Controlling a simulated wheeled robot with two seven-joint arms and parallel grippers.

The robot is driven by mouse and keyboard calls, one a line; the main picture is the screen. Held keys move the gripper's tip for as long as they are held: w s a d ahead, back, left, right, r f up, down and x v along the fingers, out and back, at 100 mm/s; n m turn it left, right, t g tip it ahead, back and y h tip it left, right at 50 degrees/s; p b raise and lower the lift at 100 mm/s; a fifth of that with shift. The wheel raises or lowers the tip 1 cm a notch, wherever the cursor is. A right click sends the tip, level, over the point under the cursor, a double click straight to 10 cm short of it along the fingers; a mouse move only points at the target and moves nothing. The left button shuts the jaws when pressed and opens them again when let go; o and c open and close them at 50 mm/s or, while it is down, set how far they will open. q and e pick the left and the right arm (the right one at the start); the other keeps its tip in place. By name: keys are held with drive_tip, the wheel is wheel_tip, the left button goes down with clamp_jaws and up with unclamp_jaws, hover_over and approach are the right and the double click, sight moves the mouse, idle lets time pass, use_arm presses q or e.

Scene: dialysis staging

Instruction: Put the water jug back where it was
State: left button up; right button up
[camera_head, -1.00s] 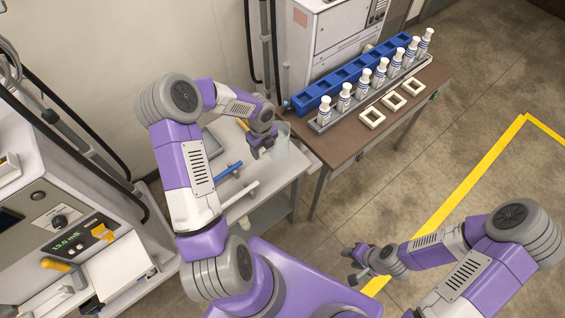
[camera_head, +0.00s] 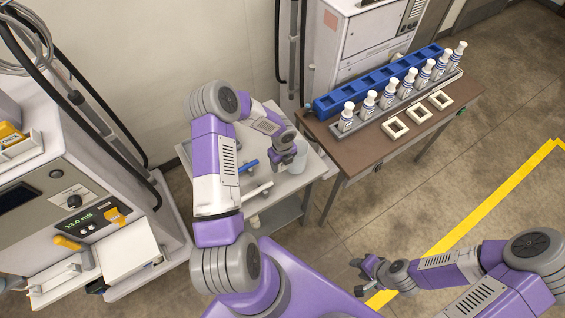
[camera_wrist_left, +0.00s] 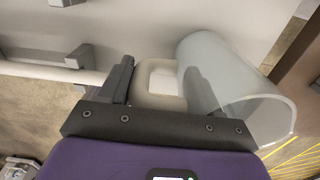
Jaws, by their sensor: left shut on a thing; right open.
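The water jug (camera_head: 301,154) is a pale, translucent cylinder at the right end of the small grey cart (camera_head: 291,184). My left gripper (camera_head: 287,160) is shut on the jug's handle, and my wrist partly hides the jug in the head view. In the left wrist view the jug (camera_wrist_left: 228,85) lies to the right of the fingers, with its pale handle (camera_wrist_left: 160,78) between them. I cannot tell whether its base touches the cart. My right gripper (camera_head: 361,279) is open and empty above the floor at lower right.
A blue handle (camera_head: 249,166) and a white one (camera_head: 258,190) lie on the cart. The brown table (camera_head: 374,152) to the right holds a blue rack (camera_head: 373,83), several white bottles and three square frames. A dialysis machine (camera_head: 75,190) stands left.

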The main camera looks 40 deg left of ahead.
use_arm(q)
drive_tip(key=shift+f, duration=0.15)
drive_tip(key=o, duration=1.5)
